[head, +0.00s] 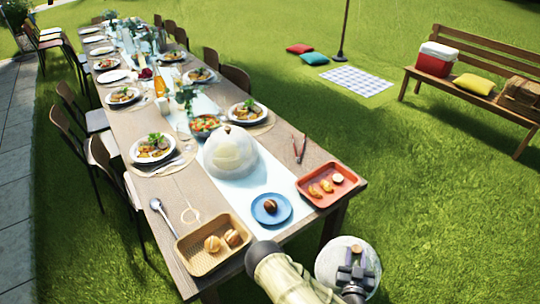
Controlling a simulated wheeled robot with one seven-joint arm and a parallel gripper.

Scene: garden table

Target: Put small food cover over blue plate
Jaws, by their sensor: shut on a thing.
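The blue plate (258,217) lies near the front end of the table with a round brown bun (270,206) on it. The small food cover (334,258) is a pale, cloudy dome with a brown knob. My gripper (356,254) is shut on the small food cover at its top and holds it out past the table's front right corner, to the right of and nearer than the blue plate. The gripper hides part of the cover.
A larger pale cover (230,155) stands on the table behind the blue plate. A red tray (340,190) with food is right of the plate, a wicker basket (190,262) with buns left of it. A spoon (163,216) lies near the left edge.

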